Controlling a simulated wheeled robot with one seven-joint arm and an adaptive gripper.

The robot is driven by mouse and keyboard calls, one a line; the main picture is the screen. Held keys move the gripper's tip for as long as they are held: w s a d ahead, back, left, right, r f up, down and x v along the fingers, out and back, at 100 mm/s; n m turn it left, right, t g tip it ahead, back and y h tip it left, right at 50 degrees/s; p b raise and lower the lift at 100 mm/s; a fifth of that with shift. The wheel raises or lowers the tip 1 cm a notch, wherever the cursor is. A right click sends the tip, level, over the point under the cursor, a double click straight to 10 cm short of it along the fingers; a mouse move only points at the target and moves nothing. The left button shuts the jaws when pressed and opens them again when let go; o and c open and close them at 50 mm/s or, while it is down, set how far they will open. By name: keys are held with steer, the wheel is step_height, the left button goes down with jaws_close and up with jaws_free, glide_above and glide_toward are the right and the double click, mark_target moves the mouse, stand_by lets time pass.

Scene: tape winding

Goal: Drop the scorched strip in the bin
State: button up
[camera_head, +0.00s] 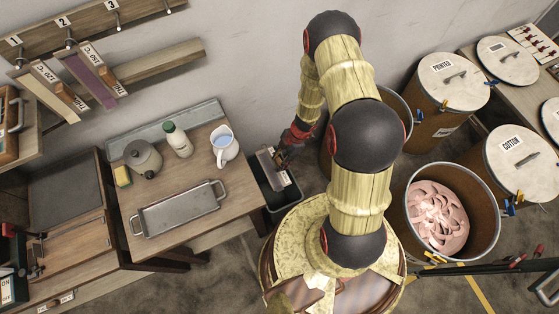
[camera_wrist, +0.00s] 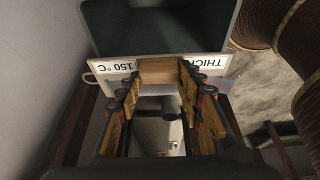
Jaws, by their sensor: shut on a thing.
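My gripper (camera_head: 292,140) is shut on the wooden block (camera_wrist: 158,70) of a strip (camera_head: 267,163). The strip looks grey in the head view and carries a white label reading 150 °C and THICK in the wrist view. I cannot make out scorch marks on it. The dark grey bin (camera_head: 284,197) stands on the floor between the wooden table and my base. The strip overlaps the bin's far part in the head view; its height above the rim is unclear. In the wrist view the bin's open inside (camera_wrist: 160,27) shows just beyond the block.
A cream strip (camera_head: 45,88) and a purple strip (camera_head: 92,75) hang on hooks 1 and 2; hook 3 (camera_head: 113,12) is bare. The table (camera_head: 207,202) holds a tray, pot, bottle, jug and sponge. Several large drums, one an open drum (camera_head: 487,240), stand right.

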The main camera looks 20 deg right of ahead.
step_height(320, 180, down, 9)
steer(key=b, duration=0.9)
steer(key=o, duration=1.3)
steer(key=v, duration=1.2)
